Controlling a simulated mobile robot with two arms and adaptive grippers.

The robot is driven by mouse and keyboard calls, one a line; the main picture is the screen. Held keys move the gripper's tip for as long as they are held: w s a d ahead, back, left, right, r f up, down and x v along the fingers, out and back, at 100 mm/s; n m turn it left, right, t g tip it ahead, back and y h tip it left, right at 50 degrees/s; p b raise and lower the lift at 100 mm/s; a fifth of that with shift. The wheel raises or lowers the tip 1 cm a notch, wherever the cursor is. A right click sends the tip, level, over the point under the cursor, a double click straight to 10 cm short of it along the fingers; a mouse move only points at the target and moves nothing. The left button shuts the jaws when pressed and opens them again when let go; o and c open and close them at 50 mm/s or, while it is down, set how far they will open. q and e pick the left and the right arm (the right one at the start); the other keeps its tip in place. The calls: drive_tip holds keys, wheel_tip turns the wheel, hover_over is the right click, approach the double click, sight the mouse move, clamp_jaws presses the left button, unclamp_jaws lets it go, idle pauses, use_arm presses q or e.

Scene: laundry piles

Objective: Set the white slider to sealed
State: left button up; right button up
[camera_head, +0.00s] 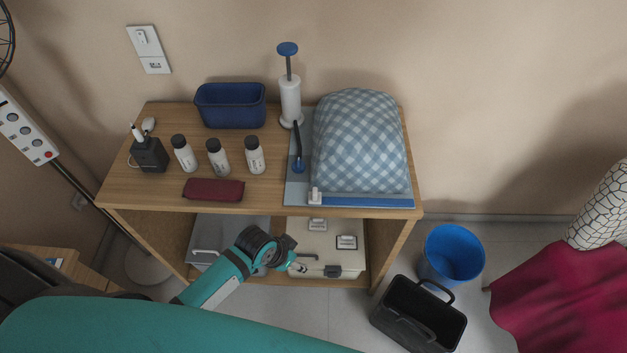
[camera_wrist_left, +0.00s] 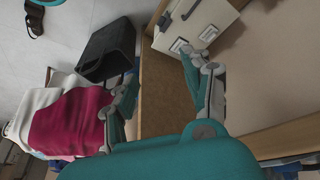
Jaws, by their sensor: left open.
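The white slider (camera_head: 315,195) stands at the left end of a blue strip (camera_head: 365,200). The strip runs along the front edge of a bag holding a blue-and-white checked bundle (camera_head: 360,140), on the right of the wooden cabinet top. The bundle is puffed up. My left gripper (camera_head: 298,264) is in front of the cabinet's lower shelf, below and in front of the slider and apart from it. In the left wrist view my left gripper (camera_wrist_left: 163,85) has its fingers wide apart with nothing between them. The slider is not seen there. My right gripper is out of view.
A white pump with blue handle (camera_head: 290,95) stands behind the bag's left side. Several bottles (camera_head: 218,157), a blue bin (camera_head: 230,106) and a maroon pouch (camera_head: 214,190) occupy the left top. A cream case (camera_head: 328,250) sits below. A black basket (camera_head: 418,315) stands right.

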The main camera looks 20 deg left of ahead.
use_arm(q)
drive_tip(key=w+d+r+m+h+p, duration=0.1)
drive_tip(key=d+r, duration=0.1)
drive_tip(key=r, duration=0.5)
drive_tip(key=w+d+r+m+p, duration=0.1)
drive_tip(key=d+r+m, duration=0.1)
drive_tip(key=r, duration=0.5)
wheel_tip(320, 180, up, 15)
drive_tip(key=m+g+p, duration=0.1)
drive_tip(key=m+g, duration=0.2)
drive_tip(key=m, duration=0.3)
hover_over(314, 191)
drive_tip(key=s+a, duration=0.2)
drive_tip(key=a, duration=0.5)
drive_tip(key=shift+h, duration=0.3)
drive_tip(key=p+x, duration=0.1)
drive_tip(key=x, duration=0.4)
drive_tip(key=p+x, duration=0.1)
drive_tip(key=x, duration=0.5)
drive_tip(key=p+x, duration=0.1)
drive_tip(key=x, duration=0.5)
drive_tip(key=shift+w+d+f, duration=0.1)
drive_tip(key=shift+w+d, duration=0.25)
drive_tip(key=shift+w, duration=0.05)
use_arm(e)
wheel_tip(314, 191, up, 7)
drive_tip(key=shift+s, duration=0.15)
use_arm(q)
clamp_jaws()
